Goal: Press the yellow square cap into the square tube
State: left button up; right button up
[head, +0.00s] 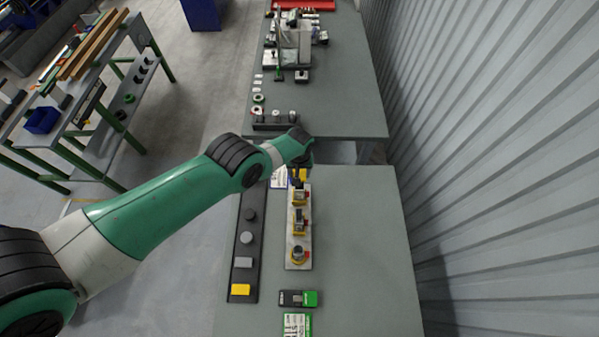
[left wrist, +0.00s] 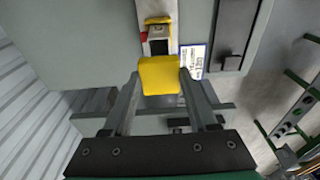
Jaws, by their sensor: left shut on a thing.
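My left gripper (left wrist: 156,78) is shut on a yellow square cap (left wrist: 158,75), held between its two fingertips. In the left wrist view a grey square tube (left wrist: 158,46) with a dark opening and a yellow collar shows just past the cap. The cap is not in the tube; whether their edges touch I cannot tell. In the head view my left gripper (head: 299,176) is over the far end of a pale fixture board (head: 299,236), and my wrist partly hides it. Another yellow square cap (head: 240,290) lies on the dark strip tray (head: 235,272). My right gripper is out of view.
The tray also holds a grey square cap (head: 243,262) and round caps (head: 246,238). A green-and-black box (head: 298,298) lies nearer. The table's right side (head: 360,250) is clear, beside a corrugated wall (head: 490,150).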

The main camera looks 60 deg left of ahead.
pick_arm(q)
jog(key=shift+f+b, duration=2.25)
jog(key=shift+f, duration=0.3)
jog(key=shift+f+b, duration=0.75)
jog(key=shift+f, duration=0.05)
jog(key=shift+r+p, duration=0.5)
jog(key=shift+r, duration=0.05)
jog(key=shift+f+b, duration=0.6)
jog(key=shift+f, duration=0.05)
dwell(0.4)
jog(key=o, duration=1.4)
jog(key=shift+r, duration=0.1)
